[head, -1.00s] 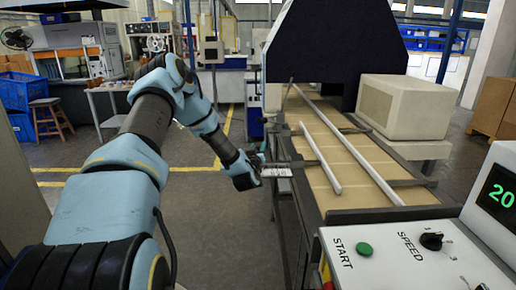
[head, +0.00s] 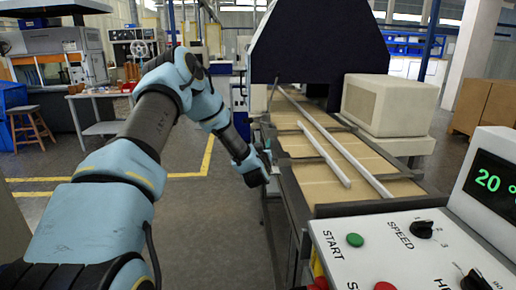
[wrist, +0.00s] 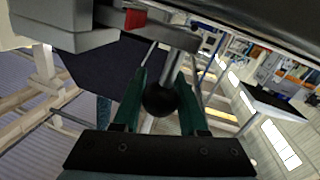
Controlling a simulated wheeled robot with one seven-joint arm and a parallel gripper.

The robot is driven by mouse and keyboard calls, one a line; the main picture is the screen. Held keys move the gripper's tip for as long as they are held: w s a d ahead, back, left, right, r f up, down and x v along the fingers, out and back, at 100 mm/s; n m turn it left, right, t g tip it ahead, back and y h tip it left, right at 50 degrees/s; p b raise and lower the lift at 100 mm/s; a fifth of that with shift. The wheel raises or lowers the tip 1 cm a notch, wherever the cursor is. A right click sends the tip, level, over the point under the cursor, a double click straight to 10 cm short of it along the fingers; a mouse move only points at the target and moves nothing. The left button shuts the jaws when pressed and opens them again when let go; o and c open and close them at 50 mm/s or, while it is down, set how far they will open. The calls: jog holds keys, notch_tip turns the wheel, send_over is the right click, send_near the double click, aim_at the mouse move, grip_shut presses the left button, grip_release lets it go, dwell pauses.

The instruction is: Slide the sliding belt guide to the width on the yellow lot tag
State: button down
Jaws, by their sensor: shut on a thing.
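The sliding belt guide (head: 325,155) is the shorter pale rail on the left part of the belt. The longer fixed rail (head: 345,150) runs to its right, with a narrow strip of belt between them. My gripper (head: 263,163) is at the left side of the conveyor, its fingers hard to make out there. In the wrist view my gripper (wrist: 161,78) has its two green fingers closed on a round black knob (wrist: 160,100) at the end of a metal rod. I do not see the yellow lot tag in either view.
The control panel (head: 390,250) with a green button, knobs and a display stands at the near right. A dark hood (head: 315,45) covers the far belt end. A beige box (head: 390,103) stands right of the belt. Open floor (head: 215,220) lies left of the conveyor.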

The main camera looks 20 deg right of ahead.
jog(key=shift+s+d+r, duration=0.1)
jog(key=shift+s+d, duration=0.05)
jog(key=shift+d, duration=0.15)
jog(key=shift+c, duration=2.3)
grip_release()
jog(key=shift+a, duration=0.1)
jog(key=b+v, duration=0.1)
jog(key=v, duration=0.3)
jog(key=b+v, duration=0.2)
jog(key=v, duration=0.3)
jog(key=shift+s+f, duration=0.2)
jog(key=shift+s, duration=0.15)
jog(key=shift+s+a+r, duration=0.1)
jog(key=shift+s+a, duration=0.15)
jog(key=shift+s, duration=0.2)
